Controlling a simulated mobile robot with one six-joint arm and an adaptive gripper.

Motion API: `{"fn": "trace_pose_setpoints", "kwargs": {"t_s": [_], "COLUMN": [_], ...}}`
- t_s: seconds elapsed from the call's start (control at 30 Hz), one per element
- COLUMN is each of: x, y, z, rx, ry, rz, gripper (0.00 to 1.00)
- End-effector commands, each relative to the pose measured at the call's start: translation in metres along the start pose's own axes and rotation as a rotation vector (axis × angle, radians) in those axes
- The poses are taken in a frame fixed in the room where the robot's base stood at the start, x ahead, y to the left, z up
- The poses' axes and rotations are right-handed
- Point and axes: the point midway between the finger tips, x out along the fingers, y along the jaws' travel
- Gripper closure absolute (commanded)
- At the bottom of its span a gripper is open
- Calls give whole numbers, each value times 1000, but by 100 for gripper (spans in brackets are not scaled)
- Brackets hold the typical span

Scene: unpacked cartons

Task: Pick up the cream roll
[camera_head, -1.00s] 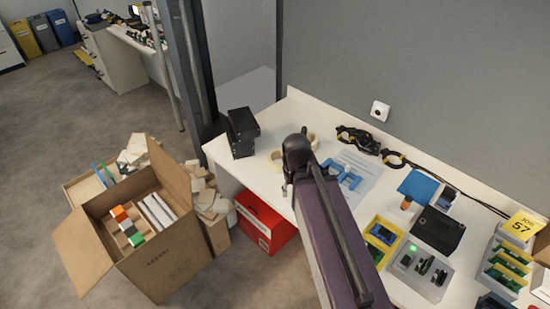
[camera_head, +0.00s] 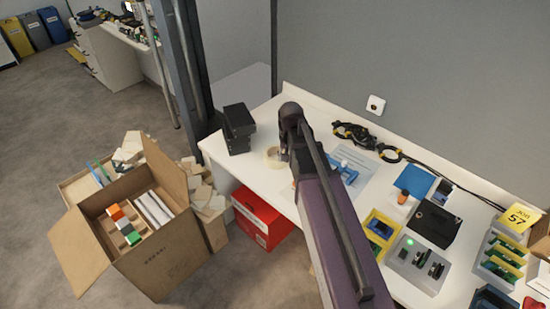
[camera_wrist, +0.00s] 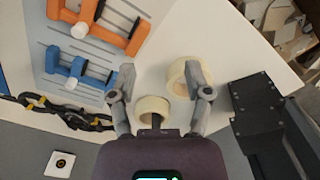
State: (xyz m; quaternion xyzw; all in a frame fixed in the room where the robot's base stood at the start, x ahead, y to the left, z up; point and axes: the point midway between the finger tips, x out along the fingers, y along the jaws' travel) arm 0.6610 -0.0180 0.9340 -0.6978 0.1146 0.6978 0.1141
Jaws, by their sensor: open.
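Two cream rolls of tape lie on the white bench. In the wrist view, one cream roll (camera_wrist: 152,104) lies between the two fingers, nearer my palm. The other cream roll (camera_wrist: 177,78) is beside and partly behind the right fingertip. My gripper (camera_wrist: 160,72) is open and empty, pointing at the bench; I cannot tell its exact height over the rolls. In the head view, one cream roll (camera_head: 272,158) shows just left of my arm. My arm hides the other roll and most of the gripper there.
Black boxes (camera_head: 238,130) stand left of the rolls. Blue clamps (camera_wrist: 77,72) and orange clamps (camera_wrist: 100,25) lie on a grey sheet (camera_wrist: 40,60). Black cables (camera_head: 355,135) run along the wall side. Trays (camera_head: 418,262) fill the bench's right end.

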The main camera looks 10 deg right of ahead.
Motion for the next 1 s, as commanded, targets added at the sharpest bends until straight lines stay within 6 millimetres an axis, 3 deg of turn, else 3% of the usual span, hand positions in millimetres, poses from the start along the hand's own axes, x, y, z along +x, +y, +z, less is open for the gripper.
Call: {"fn": "trace_pose_setpoints", "kwargs": {"t_s": [0.03, 0.1, 0.3, 0.4, 0.57, 1.0], "x": [1, 2, 3, 3, 3, 5], "y": [-6, -11, -21, -23, -25, -25], "z": [-29, -54, -111, -127, -137, -137], "rx": [45, 112, 269, 318, 357, 359], "ry": [0, 0, 0, 0, 0, 0], "rz": [0, 0, 0, -1, -1, -1], "gripper": [36, 36, 36, 36, 36, 36]}}
